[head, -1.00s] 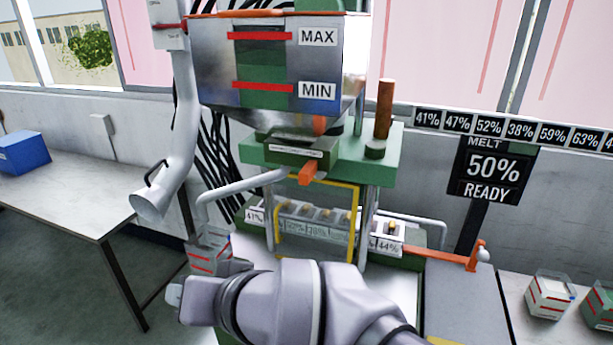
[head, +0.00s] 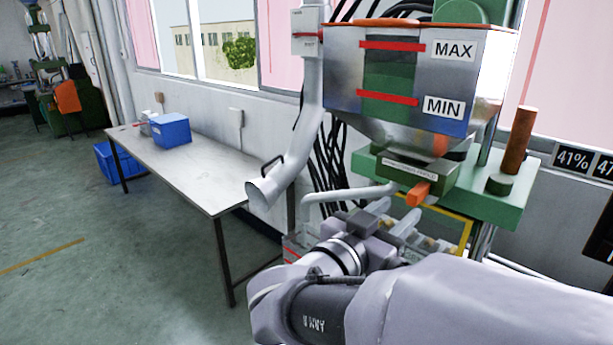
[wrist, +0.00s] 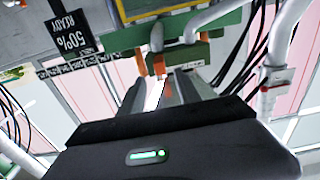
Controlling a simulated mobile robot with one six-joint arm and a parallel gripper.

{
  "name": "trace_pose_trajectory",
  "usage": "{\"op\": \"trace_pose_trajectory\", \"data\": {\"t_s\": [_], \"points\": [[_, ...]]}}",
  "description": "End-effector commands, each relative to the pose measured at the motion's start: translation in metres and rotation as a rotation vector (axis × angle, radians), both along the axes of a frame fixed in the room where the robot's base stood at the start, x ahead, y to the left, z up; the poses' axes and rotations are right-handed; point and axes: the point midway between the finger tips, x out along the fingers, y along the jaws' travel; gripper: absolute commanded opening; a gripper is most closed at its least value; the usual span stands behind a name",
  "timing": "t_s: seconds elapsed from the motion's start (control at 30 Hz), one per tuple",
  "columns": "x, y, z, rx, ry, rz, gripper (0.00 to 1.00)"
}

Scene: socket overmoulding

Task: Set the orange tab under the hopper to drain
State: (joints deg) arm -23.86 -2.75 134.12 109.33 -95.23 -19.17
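The orange tab (head: 418,194) sticks out from the front of the labelled green block (head: 405,172) under the metal hopper (head: 345,75). In the wrist view the orange tab (wrist: 159,64) shows just beyond the fingertips, near the middle. My gripper (head: 392,214) is below and left of the tab in the head view. In the wrist view my gripper (wrist: 163,88) has its two fingers apart with a gap between them, and nothing is held. The tab's exact distance from the fingers cannot be told.
A grey pipe with a slanted mouth (head: 262,190) hangs left of the hopper. A yellow frame (head: 463,236) and labelled containers lie below the green block, partly hidden by my arm. A table (head: 205,165) with a blue box (head: 170,130) stands left.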

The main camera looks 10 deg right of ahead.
Motion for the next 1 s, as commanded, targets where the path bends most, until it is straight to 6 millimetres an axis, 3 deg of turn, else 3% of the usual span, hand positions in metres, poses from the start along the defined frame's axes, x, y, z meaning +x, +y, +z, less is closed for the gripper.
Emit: {"op": "trace_pose_trajectory", "data": {"t_s": [0.1, 0.3, 0.47, 0.73, 0.93, 1.0], "points": [[0.019, -0.027, -0.002, 0.001, -0.001, -0.006, 0.4], [0.044, -0.057, -0.002, 0.002, -0.001, -0.002, 0.4], [0.052, -0.067, 0.0, 0.001, -0.002, 0.0, 0.4], [0.054, -0.068, 0.0, 0.001, -0.002, 0.001, 0.4], [0.053, -0.068, 0.0, 0.001, -0.002, 0.001, 0.01], [0.053, -0.068, 0.0, 0.001, -0.002, 0.001, 0.0]]}}
